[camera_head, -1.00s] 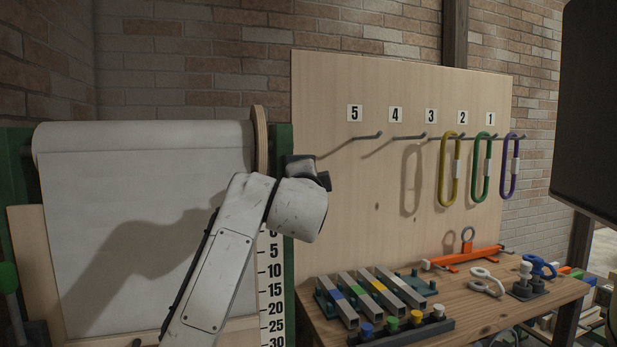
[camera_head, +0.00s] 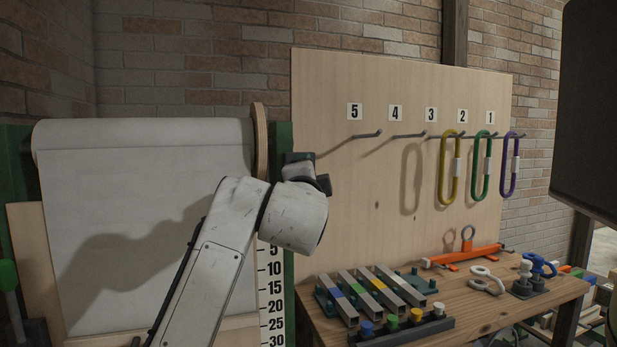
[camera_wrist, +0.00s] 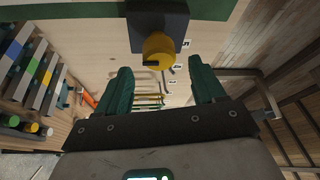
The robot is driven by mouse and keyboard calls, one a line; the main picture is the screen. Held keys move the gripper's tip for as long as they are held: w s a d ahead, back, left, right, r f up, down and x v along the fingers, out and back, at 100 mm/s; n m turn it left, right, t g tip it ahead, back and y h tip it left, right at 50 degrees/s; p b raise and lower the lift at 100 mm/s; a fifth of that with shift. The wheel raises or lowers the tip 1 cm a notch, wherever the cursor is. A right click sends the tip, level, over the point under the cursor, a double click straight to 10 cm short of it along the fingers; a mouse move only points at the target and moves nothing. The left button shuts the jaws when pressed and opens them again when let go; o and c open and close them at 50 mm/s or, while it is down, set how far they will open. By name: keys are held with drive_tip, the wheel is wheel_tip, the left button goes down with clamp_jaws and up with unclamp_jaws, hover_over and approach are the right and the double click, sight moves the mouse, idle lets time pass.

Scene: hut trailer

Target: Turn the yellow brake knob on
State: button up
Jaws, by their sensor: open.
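The yellow brake knob (camera_wrist: 158,49) shows in the wrist view, mounted on a dark block (camera_wrist: 152,17) at the top centre. My gripper (camera_wrist: 160,66) is open, with its two green fingers spread to the left and right. The knob lies in line with the gap between the fingers, just beyond the fingertips. No contact with the knob is visible. In the head view my arm hides the gripper, and I cannot see the knob there.
A wooden board (camera_head: 340,210) with hooks holds several coloured loops. A workbench (camera_head: 480,312) below carries square bars, coloured pegs and an orange tool (camera_head: 468,257). A white paper roll (camera_head: 140,190) stands behind my arm. A dark panel (camera_head: 590,110) is at right.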

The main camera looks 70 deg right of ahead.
drive_tip(key=v, duration=0.6)
drive_tip(key=shift+a+b, duration=0.2)
drive_tip(key=shift+b, duration=0.1)
drive_tip(key=shift+s+f, duration=0.1)
drive_tip(key=w+a+f+n+t+y+p, duration=0.1)
drive_tip(key=w+a+f+n+y+p, duration=0.15)
drive_tip(key=f+n, duration=0.45)
drive_tip(key=w+a+f+n+t+y+p, duration=0.1)
drive_tip(key=w+a+f+n+t+y, duration=0.1)
drive_tip(key=w+a+f+n+y, duration=0.5)
drive_tip(key=f+n+t+p, duration=0.15)
drive_tip(key=f+n, duration=0.35)
drive_tip(key=f, duration=0.5)
drive_tip(key=s+a+f+n+g+y+p, duration=0.1)
drive_tip(key=s+a+f+n+g+y, duration=0.15)
drive_tip(key=f, duration=0.45)
drive_tip(key=s+a+f+n+g+y+p, duration=0.1)
drive_tip(key=s+a+f+n+y, duration=0.15)
drive_tip(key=f, duration=0.35)
drive_tip(key=s+a+f+n+g+y, duration=0.1)
drive_tip(key=s+a+f+n+g, duration=0.1)
drive_tip(key=s+a+f, duration=0.3)
drive_tip(key=s+a+f+n+g+y+p, duration=0.1)
drive_tip(key=s+a+f+n+g+y, duration=0.1)
drive_tip(key=s+f, duration=0.6)
drive_tip(key=s+a+n+g, duration=0.1)
drive_tip(key=s+a+g, duration=0.1)
drive_tip(key=s, duration=0.3)
drive_tip(key=shift+a+p, duration=0.3)
drive_tip(key=shift+a, duration=0.6)
